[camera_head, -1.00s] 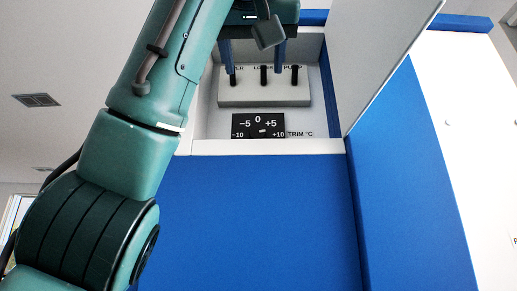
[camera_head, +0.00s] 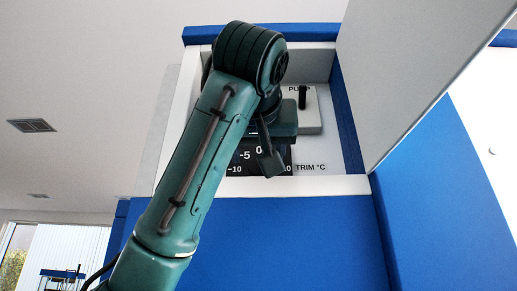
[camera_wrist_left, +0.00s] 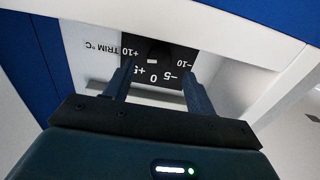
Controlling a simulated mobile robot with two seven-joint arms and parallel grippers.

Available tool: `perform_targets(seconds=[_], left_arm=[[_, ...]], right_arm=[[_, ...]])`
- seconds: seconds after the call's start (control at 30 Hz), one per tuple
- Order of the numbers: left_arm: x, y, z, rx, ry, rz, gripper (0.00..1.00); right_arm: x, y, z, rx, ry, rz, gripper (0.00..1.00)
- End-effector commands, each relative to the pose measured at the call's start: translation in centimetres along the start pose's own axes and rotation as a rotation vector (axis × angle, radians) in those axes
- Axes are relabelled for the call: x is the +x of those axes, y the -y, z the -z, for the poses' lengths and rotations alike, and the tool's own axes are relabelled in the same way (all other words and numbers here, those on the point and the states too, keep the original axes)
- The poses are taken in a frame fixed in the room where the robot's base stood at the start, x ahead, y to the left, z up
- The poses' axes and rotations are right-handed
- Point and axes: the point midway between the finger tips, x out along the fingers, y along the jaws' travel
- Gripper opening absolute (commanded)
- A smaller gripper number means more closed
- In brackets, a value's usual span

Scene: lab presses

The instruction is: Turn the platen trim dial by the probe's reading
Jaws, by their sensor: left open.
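The black trim plate (camera_head: 243,167), marked "TRIM °C" beside it, sits low in the open recess of the press. My left gripper (camera_head: 270,128) is in front of it and hides much of its scale and the dial. In the left wrist view the plate (camera_wrist_left: 181,53) appears upside down, with marks from -10 to +10. The dark trim dial (camera_wrist_left: 159,47) with a short white mark shows between the two spread fingers of my left gripper (camera_wrist_left: 156,66). The gripper is open; I cannot tell whether the fingers touch the dial. My right gripper and the probe's reading are not in view.
A grey switch box (camera_head: 308,121) with a black lever labelled "PUMP" stands above the plate, partly behind my arm. A large grey door (camera_head: 415,70) stands open on the right. A white sill (camera_head: 330,186) edges the recess below. Blue press panels (camera_head: 290,240) lie underneath.

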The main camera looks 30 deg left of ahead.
Motion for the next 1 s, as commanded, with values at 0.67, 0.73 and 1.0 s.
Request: perform_targets(seconds=[0.67, 0.73, 1.0], left_arm=[[5.4, 0.0, -0.1, -0.001, 0.000, 0.000, 0.56], [5.4, 0.0, -0.1, -0.001, 0.000, 0.000, 0.53], [5.4, 0.0, 0.0, 0.000, 0.000, 0.000, 0.31]], right_arm=[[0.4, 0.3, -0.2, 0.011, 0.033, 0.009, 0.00], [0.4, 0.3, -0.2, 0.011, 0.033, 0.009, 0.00], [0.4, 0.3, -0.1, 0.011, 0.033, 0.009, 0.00]])
